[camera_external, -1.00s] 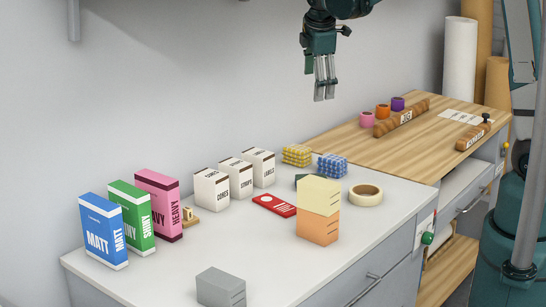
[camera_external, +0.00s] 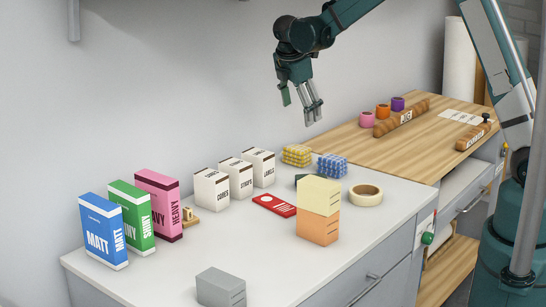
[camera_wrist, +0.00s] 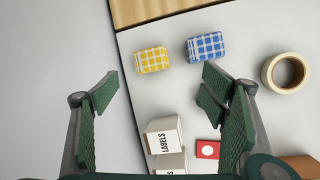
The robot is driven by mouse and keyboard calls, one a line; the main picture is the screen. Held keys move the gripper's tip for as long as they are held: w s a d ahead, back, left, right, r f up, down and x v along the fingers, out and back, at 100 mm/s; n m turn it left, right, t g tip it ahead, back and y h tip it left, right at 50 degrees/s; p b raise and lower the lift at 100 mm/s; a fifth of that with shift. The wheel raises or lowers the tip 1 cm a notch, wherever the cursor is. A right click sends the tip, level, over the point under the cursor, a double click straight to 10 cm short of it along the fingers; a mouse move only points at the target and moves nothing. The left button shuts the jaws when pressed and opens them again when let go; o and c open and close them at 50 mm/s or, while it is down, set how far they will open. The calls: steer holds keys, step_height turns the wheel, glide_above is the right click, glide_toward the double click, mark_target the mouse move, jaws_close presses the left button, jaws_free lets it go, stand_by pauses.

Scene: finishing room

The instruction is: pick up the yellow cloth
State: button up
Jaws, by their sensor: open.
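The yellow cloth (camera_external: 296,154) is a folded yellow-and-white checked bundle near the back of the white counter. In the wrist view the yellow cloth (camera_wrist: 152,60) lies ahead of and between the open fingers, left of a blue checked cloth (camera_wrist: 206,46). The blue cloth (camera_external: 331,166) also shows beside it in the external view, with a small gap between them. My gripper (camera_external: 300,101) is open and empty, in the air above the counter's back area. In the wrist view its green fingers (camera_wrist: 160,93) stand wide apart, touching nothing.
White boxes (camera_external: 236,178), a red packet (camera_external: 273,205), a tape roll (camera_external: 365,195) and stacked cream and orange blocks (camera_external: 318,210) stand near the cloths. The wall (camera_external: 190,60) is behind. A wooden bench (camera_external: 400,148) adjoins the counter.

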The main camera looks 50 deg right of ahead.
mark_target(296, 147)
steer(key=w+d+f+n, duration=0.1)
steer(key=f, duration=0.2)
steer(key=w+f+n, duration=0.1)
steer(key=w+f, duration=0.1)
steer(key=f, duration=0.1)
steer(key=w+d+f+n+g, duration=0.1)
steer(key=w+f, duration=0.1)
steer(key=f, duration=0.1)
steer(key=shift+w+d+f+b, duration=0.1)
steer(key=shift+d+f+b, duration=0.1)
steer(key=shift+d+b, duration=0.15)
steer(key=shift+x, duration=1.3)
steer(key=shift+b+x, duration=0.5)
steer(key=shift+x, duration=2.05)
steer(key=shift+s, duration=0.2)
steer(key=c, duration=1)
